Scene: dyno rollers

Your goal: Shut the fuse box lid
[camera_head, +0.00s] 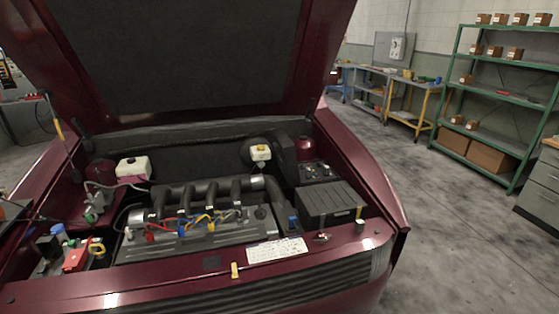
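The car's engine bay lies open in front of me. What looks like the fuse box (316,173) is a small dark box with small parts showing on top, at the right rear of the bay. A dark panel (285,150) stands raised at its left side and appears to be its lid, tilted open; its hinge is too dark to make out. Neither of my grippers is in view.
The raised hood (190,60) hangs over the bay. A ribbed black box (330,204) sits in front of the fuse box. The engine (195,235) fills the middle, with a white-bodied reservoir (260,153) behind. The front edge (180,285) of the car is nearest me.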

